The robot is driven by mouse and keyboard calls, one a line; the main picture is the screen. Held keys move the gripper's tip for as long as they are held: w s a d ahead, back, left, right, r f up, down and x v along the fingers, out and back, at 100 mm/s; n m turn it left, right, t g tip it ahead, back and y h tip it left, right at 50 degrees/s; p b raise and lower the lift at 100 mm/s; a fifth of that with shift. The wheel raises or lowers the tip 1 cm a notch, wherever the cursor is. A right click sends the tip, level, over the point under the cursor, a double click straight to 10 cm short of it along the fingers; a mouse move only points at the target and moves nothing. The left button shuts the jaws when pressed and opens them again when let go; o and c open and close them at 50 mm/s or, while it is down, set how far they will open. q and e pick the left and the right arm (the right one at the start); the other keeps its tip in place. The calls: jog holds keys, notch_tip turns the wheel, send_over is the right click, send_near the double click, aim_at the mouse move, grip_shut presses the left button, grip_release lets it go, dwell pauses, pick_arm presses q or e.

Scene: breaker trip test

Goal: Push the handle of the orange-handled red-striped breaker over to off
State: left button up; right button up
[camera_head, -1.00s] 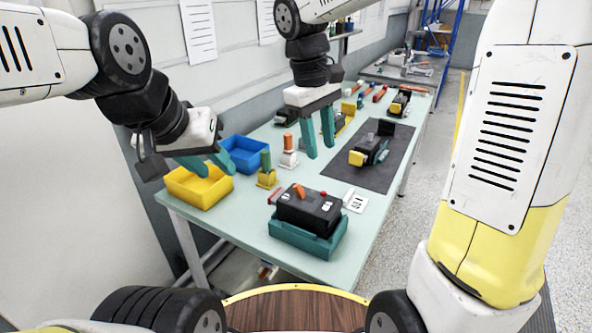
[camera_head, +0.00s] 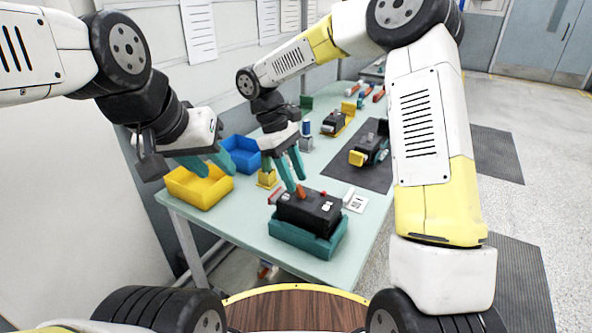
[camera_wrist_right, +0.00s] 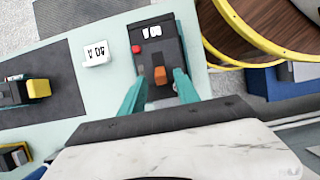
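The black breaker (camera_head: 318,212) with an orange handle (camera_head: 300,193) sits in a teal base (camera_head: 305,240) near the table's front. A small red part shows at its left end; I cannot make out a stripe. In the right wrist view the orange handle (camera_wrist_right: 160,76) stands between the two teal fingers of my right gripper (camera_wrist_right: 157,92). In the head view my right gripper (camera_head: 296,184) points down just over the breaker, open, its fingertips close to the handle. Contact cannot be told. My left gripper (camera_head: 217,170) is open and empty over the yellow bin.
A yellow bin (camera_head: 197,192) and a blue bin (camera_head: 243,160) stand at the left. A white card (camera_head: 356,202) is right of the breaker. Another breaker with a yellow handle (camera_head: 357,158) lies on a dark mat (camera_head: 368,178) farther back. Several other devices stand beyond.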

jog(key=shift+s+d+f, duration=0.15)
jog(key=shift+d+f, duration=0.1)
jog(key=shift+f, duration=0.4)
grip_shut()
